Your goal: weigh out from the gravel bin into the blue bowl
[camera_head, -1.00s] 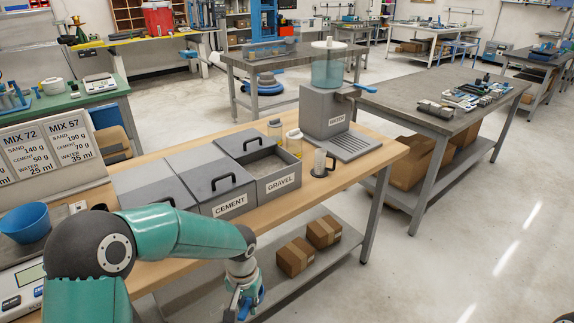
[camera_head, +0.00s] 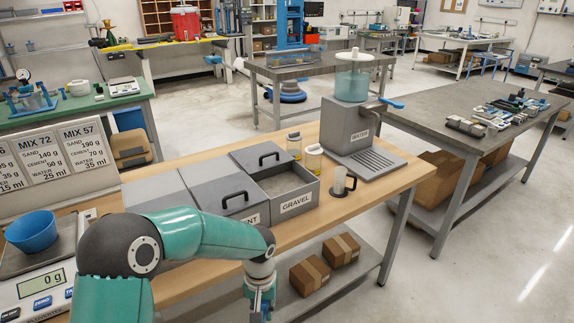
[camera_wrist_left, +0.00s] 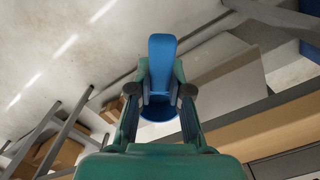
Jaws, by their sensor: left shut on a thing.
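The blue bowl (camera_head: 32,232) stands upright on the scale (camera_head: 45,296), whose display reads 0 g. No contents can be made out in the bowl. The gravel bin (camera_head: 295,203) is open, with grey gravel (camera_head: 284,184) showing inside. My left gripper (camera_head: 262,302) hangs low in front of the bench, below the cement and gravel bins and apart from them. It is shut on a blue tool (camera_wrist_left: 160,75), which looks like a scoop; its handle and a rounded part show in the left wrist view. Whether the tool holds anything is hidden. My right gripper is not in view.
A closed, handled cement bin (camera_head: 225,190) sits left of the gravel. The mix board (camera_head: 60,160) is at the left. Boxes (camera_head: 310,273) lie on the lower shelf.

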